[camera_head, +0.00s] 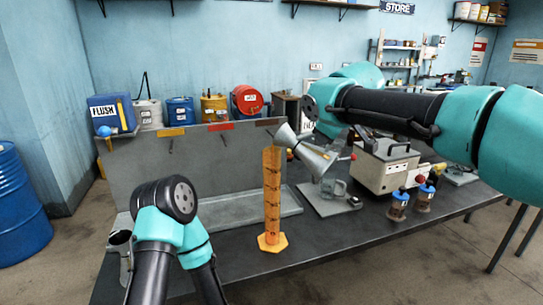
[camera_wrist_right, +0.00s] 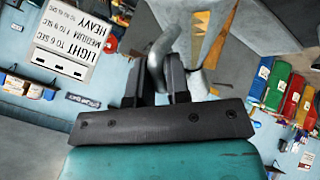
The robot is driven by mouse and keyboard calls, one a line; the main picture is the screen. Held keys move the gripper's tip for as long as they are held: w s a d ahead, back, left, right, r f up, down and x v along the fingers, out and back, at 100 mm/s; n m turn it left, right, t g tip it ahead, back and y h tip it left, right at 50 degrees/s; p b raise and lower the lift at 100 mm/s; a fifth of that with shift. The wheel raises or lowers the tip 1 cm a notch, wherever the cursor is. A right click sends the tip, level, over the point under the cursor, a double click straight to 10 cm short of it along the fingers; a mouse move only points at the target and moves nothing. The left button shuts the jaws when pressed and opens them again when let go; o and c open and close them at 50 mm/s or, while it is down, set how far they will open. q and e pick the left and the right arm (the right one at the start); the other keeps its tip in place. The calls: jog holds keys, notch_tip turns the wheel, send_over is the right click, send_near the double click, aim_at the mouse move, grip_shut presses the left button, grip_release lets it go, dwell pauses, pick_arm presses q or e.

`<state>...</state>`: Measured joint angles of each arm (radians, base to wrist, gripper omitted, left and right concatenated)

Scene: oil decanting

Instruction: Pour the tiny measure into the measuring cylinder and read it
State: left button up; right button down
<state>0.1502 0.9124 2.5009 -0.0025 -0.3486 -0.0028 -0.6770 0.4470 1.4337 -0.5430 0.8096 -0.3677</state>
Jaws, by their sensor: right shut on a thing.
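The tiny measure (camera_head: 313,155) is a grey metal cone with a narrow neck. It is tilted well over, its neck up and to the left, close to the top of the measuring cylinder. The measuring cylinder (camera_head: 272,200) is tall, orange and upright on a hexagonal foot on the bench. My right gripper (camera_wrist_right: 165,85) is shut on the measure's curved grey handle in the right wrist view; the measure's body (camera_wrist_right: 203,45) shows beside it. In the head view my right arm hides part of that gripper. No liquid is clearly visible. My left gripper is out of view.
A grey backboard (camera_head: 180,165) stands behind the cylinder. A grey metal vessel (camera_head: 120,250) stands at the bench's left end. Right of the cylinder are a beige instrument box (camera_head: 388,168) and small blue-and-brown bottles (camera_head: 398,205). The bench front (camera_head: 330,240) is clear.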

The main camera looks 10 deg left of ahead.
jog(key=shift+a+r+h+p, duration=0.25)
jog(key=shift+r+p, duration=0.15)
jog(key=shift+p, duration=0.85)
jog(key=shift+a+r+h+p, duration=0.1)
jog(key=shift+r+h+p, duration=0.25)
jog(key=shift+p, duration=0.85)
dwell(1.5)
